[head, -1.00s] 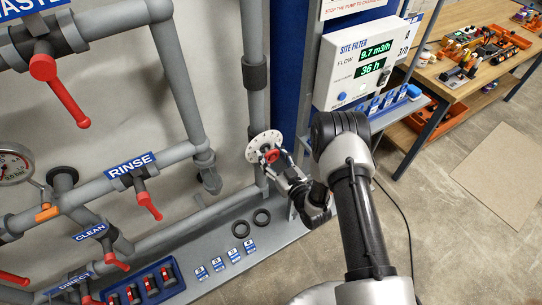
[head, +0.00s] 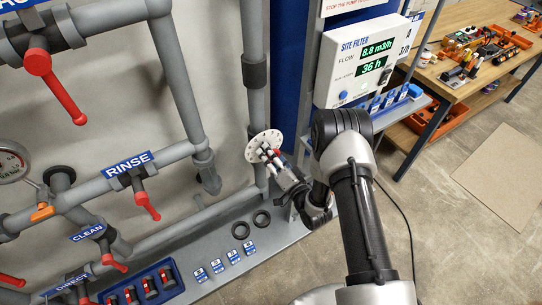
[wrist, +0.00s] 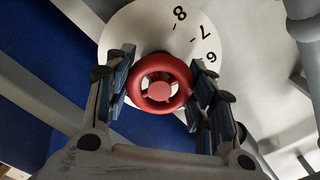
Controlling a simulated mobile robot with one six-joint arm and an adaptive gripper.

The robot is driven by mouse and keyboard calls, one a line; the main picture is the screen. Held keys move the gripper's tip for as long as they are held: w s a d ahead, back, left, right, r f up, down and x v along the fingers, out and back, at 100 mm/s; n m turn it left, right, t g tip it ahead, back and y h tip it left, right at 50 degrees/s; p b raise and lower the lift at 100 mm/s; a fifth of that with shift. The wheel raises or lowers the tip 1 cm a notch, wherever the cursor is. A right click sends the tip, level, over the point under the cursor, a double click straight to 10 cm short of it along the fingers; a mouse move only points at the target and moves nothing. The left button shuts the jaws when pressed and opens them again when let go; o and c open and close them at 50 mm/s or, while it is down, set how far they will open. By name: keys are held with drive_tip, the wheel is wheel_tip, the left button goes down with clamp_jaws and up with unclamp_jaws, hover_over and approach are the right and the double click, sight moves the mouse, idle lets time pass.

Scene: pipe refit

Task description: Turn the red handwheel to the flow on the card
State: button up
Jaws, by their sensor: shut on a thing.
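The red handwheel (wrist: 161,84) sits in front of a white round dial plate (wrist: 217,30) with the numbers 6, 7 and 8 showing in the wrist view. My gripper (wrist: 161,88) has its fingers closed on both sides of the handwheel's rim. In the head view the dial plate (head: 256,141) is at the middle, with my gripper (head: 274,155) in front and most of the handwheel hidden. The SITE FILTER box (head: 363,60) shows a flow of 8.8 m3/h and 36 h. I cannot make out a card giving the flow.
Grey pipes with red levers (head: 146,206) marked RINSE, CLEAN and DIRECT stand at the left.

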drive_tip(key=m, duration=0.6)
drive_tip(key=shift+s+f, duration=0.1)
idle(0.5)
drive_tip(key=o, duration=1.1)
drive_tip(key=v, duration=1.2)
